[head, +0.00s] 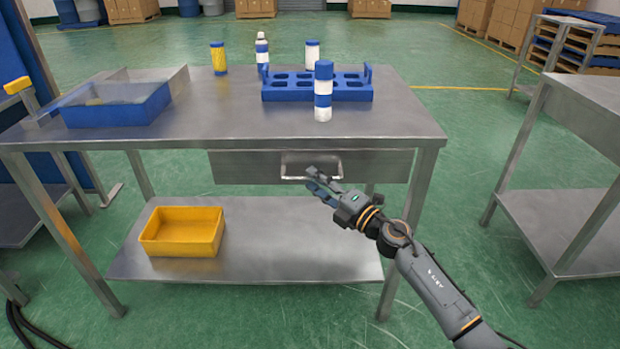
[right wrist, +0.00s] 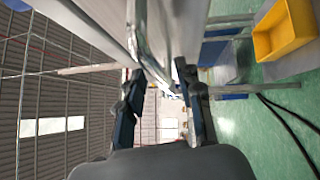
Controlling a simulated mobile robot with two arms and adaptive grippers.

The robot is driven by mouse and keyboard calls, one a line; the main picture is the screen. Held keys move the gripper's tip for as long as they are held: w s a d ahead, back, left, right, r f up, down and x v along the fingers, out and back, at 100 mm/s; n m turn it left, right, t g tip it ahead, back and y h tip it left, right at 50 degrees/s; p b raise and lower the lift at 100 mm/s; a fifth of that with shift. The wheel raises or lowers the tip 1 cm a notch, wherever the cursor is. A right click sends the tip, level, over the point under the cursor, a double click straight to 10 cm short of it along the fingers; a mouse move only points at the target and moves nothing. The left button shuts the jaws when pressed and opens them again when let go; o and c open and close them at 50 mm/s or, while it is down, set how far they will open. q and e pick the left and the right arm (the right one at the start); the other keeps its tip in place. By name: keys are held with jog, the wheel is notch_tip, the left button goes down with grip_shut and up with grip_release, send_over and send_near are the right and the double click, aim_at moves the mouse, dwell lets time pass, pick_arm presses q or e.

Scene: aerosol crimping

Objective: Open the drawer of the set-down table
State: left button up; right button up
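The set-down table (head: 180,125) is a steel table with a wide grey drawer (head: 230,166) under its top. The drawer looks shut, its front about flush under the table edge. My left gripper is not in view.
On the tabletop are a blue rack (head: 318,96), several bottles and cans, including a blue-and-white one (head: 323,100) near the front, and a blue bin (head: 117,112). A yellow bin (head: 183,232) sits on the lower shelf. Another steel table (head: 590,95) stands at right.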

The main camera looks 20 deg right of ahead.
jog(key=shift+x, duration=1.15)
grip_shut()
